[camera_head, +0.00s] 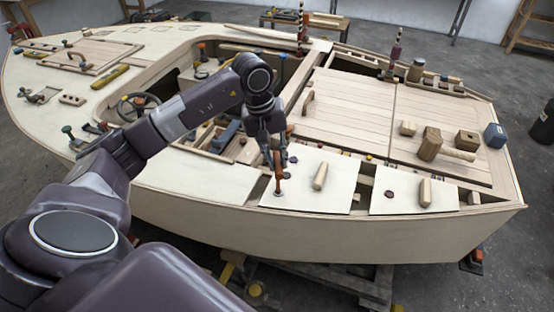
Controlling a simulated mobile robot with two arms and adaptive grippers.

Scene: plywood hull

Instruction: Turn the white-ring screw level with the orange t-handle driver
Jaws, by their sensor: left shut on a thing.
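My left gripper (274,152) reaches over the near side of the plywood hull, pointing down. It is shut on the orange t-handle driver (278,175), which stands roughly upright below the fingers. The driver's lower end meets the near-left corner of a pale hatch panel (338,198). A small pale-and-dark spot (278,193) shows at its foot; the white-ring screw is too small and covered there to make out its ring or angle. My right gripper is out of view.
The pale panel has a wooden grip (320,176); a second panel to its right has another (425,192) and a dark purple fitting (388,194). The cockpit behind holds clutter.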

